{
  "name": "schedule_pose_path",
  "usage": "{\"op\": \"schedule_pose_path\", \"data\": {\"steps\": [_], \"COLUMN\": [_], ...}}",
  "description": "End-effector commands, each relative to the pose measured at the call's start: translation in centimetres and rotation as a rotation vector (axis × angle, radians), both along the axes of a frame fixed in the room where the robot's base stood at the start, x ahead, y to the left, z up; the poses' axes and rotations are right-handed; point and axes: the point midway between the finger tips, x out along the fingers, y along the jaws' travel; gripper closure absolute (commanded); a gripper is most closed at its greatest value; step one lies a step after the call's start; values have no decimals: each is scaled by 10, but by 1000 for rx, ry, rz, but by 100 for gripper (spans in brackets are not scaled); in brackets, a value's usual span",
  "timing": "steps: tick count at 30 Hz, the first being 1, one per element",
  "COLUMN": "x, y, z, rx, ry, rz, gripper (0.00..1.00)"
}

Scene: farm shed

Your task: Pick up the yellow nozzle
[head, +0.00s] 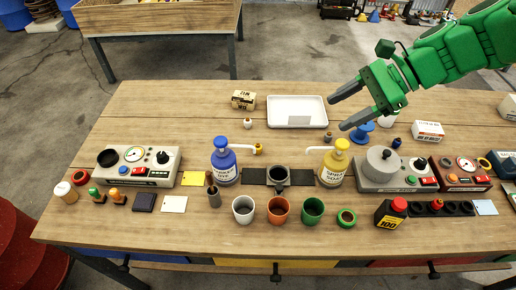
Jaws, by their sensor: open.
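A small yellow nozzle (258,148) is at the tip of the white spout of a blue pump bottle (223,163), left of the table's middle. Whether it is fixed on the spout or stands just behind it I cannot tell. My gripper (340,112) is open and empty, above the back right of the table, with its fingers pointing left. It is well to the right of the nozzle and apart from it. A small brown-grey piece (328,136) stands below the fingers.
A yellow pump bottle (334,166) stands right of a dark cup (278,175). A white tray (297,111) lies behind. Several cups line the front, including a white one (243,209). Machines stand left (139,165) and right (387,167). The back left tabletop is clear.

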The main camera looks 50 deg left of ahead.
Motion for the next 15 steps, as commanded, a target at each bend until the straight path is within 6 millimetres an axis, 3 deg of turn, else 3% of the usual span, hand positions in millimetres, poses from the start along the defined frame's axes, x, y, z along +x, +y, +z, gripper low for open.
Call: {"op": "schedule_pose_path", "data": {"steps": [9,15], "x": [16,20], "y": [84,126], "z": [-10,-17], "rx": [22,23], "ry": [187,291], "rz": [-56,-86], "gripper": [40,40]}}
